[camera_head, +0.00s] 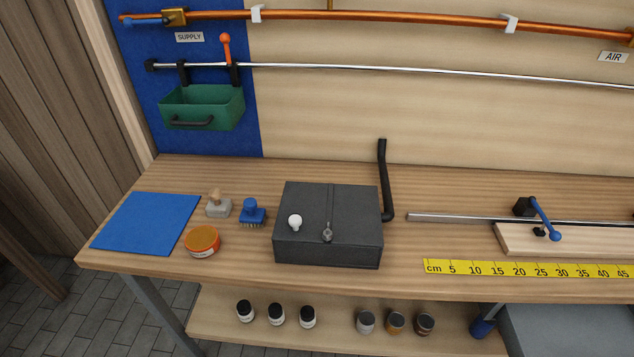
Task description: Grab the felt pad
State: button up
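A small grey block with a light wooden knob on top (218,206) stands on the left part of the workbench; it looks like the felt pad. It sits just right of a flat blue mat (147,222) and upright on the bench wood. A blue-handled brush (252,211) with bristles facing down stands close to its right. My gripper is not in this view.
An orange-lidded round tin (203,241) stands in front of the block. A dark grey box (328,226) with a white knob and a black pipe is to the right. A green bin (202,107) hangs on the rail behind. Several jars (277,314) stand on the lower shelf.

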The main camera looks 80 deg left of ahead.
aim_at(219, 207)
jog(key=u, duration=2.95)
jog(key=k, duration=0.5)
jog(key=z, duration=1.05)
jog(key=i, duration=0.85)
jog(key=u, duration=2.3)
jog(key=i, duration=0.5)
jog(key=z, duration=0.05)
